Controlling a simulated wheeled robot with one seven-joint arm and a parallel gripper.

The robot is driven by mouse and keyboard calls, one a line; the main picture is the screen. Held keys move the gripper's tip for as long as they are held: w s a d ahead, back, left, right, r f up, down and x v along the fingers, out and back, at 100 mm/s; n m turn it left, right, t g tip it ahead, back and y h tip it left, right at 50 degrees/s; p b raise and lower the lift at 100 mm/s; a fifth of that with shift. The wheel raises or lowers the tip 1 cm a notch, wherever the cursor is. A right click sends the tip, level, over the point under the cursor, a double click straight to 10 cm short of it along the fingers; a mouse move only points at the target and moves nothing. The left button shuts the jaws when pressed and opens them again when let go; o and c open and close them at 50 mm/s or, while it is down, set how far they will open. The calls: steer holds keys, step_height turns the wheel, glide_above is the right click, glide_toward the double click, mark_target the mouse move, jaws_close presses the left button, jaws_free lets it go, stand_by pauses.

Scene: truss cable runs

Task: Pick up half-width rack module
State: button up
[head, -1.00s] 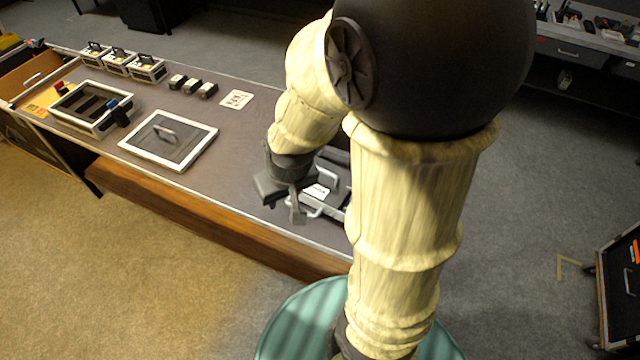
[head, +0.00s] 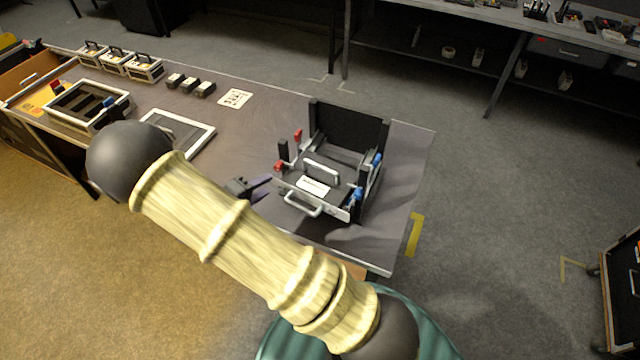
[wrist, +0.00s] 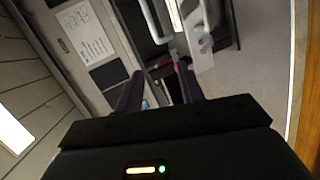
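A dark module with a white label (head: 312,187) and a light handle sits in an open black rack frame (head: 345,128) at the right end of the table. A second light handle (head: 303,204) is on its front side. Three small boxes with handles (head: 118,62) stand at the far left; I cannot tell which item is the half-width rack module. My gripper (head: 268,187) is just left of the rack frame, its fingers pointing towards it. In the wrist view, the fingers (wrist: 160,80) are apart with nothing seen held, and a light handle (wrist: 180,15) is beyond them.
Red and blue knobs or clamps (head: 377,160) stand on both sides of the rack frame. A pale-rimmed flat panel (head: 190,150), a tray with slots (head: 85,125), several small dark blocks (head: 190,84) and a printed card (head: 235,98) lie on the table.

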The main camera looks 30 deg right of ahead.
steer(key=shift+s+a+f+g+h, duration=0.15)
steer(key=shift+s+g+h, duration=0.15)
steer(key=shift+s+h, duration=0.25)
steer(key=shift+s+d+f+g+h, duration=0.1)
steer(key=shift+s+g+h, duration=0.2)
steer(key=shift+s+h, duration=0.25)
steer(key=p, duration=0.3)
glide_toward(320, 167)
steer(key=shift+x, duration=1.15)
steer(key=shift+w+d, duration=0.3)
steer(key=p+x, duration=0.1)
steer(key=x, duration=0.1)
steer(key=p+x, duration=0.1)
steer(key=x, duration=0.1)
steer(key=shift+s+d+f+p, duration=0.1)
steer(key=shift+s+d+p, duration=0.1)
steer(key=shift+p, duration=0.1)
steer(key=shift+w+d+f, duration=0.15)
steer(key=shift+d+f, duration=0.1)
steer(key=shift+d, duration=0.15)
